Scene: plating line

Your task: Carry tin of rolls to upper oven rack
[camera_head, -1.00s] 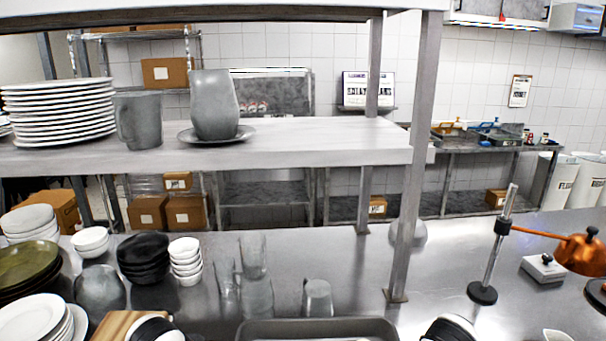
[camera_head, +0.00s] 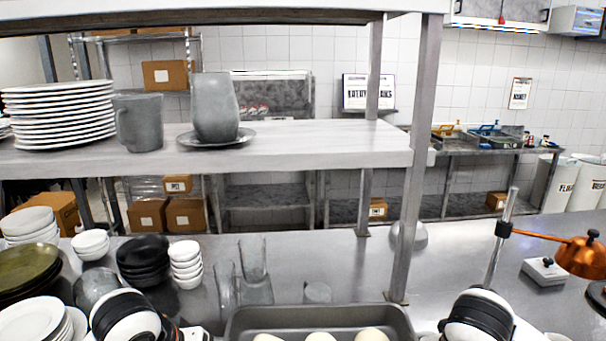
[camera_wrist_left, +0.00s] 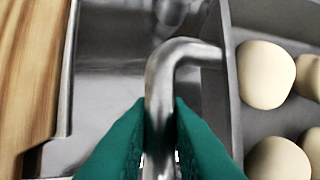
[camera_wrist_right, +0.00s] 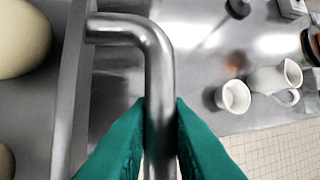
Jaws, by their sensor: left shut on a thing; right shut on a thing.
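The grey tin of rolls (camera_head: 240,322) is at the bottom centre of the head view, with pale round rolls (camera_head: 320,337) inside. In the left wrist view, my left gripper (camera_wrist_left: 160,125) is shut on one metal handle (camera_wrist_left: 160,75) of the tin. In the right wrist view, my right gripper (camera_wrist_right: 160,125) is shut on the opposite handle (camera_wrist_right: 158,65). The gripper fingers are hidden in the head view. The oven rack cannot be made out.
A steel shelf (camera_head: 300,140) with stacked plates (camera_head: 58,115), a mug and a vase spans above the counter. Its post (camera_head: 415,170) stands behind the tin. Glasses (camera_head: 254,270) and bowls stand behind and left; an orange lamp (camera_head: 582,255) is at right.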

